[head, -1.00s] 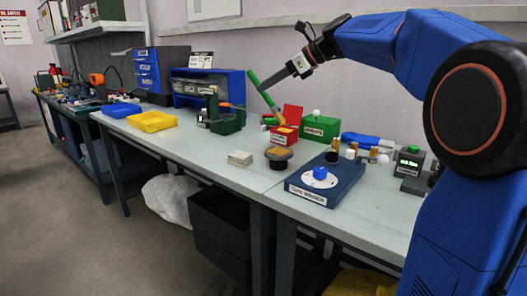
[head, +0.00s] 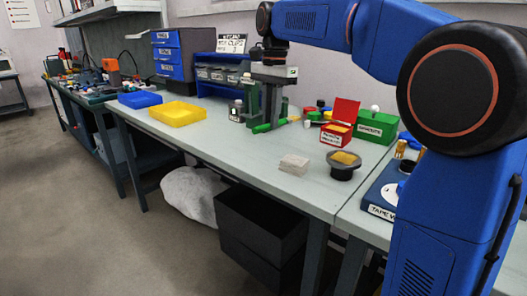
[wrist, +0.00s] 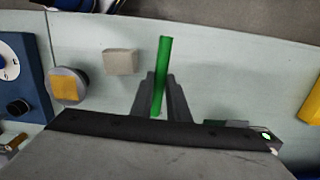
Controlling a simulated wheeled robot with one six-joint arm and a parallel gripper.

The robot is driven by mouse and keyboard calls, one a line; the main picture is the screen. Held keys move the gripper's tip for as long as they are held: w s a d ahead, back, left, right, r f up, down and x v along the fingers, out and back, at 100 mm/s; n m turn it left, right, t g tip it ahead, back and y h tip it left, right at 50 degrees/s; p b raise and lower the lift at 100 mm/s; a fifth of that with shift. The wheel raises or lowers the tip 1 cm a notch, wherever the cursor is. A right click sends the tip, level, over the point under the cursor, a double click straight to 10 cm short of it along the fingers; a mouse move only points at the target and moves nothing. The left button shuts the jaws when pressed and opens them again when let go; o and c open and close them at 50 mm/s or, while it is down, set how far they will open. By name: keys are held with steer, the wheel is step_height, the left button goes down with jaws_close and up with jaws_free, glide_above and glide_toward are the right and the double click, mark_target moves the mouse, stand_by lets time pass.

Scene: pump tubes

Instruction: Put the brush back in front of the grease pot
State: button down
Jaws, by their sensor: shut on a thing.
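My gripper (head: 265,122) is low over the bench, pointing down, shut on the green-handled brush (head: 262,128). I cannot tell whether the brush touches the bench.
A green stand is partly behind my gripper. A yellow tray (head: 178,112) is to the left.

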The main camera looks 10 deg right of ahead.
steer(key=shift+w+a+f, duration=0.15)
steer(key=shift+w+f, duration=0.1)
steer(key=shift+f, duration=4.8)
steer(key=c, duration=1.7)
jaws_free()
steer(key=shift+f, duration=0.1)
step_height(320, 180, up, 12)
steer(key=shift+w+r, duration=0.1)
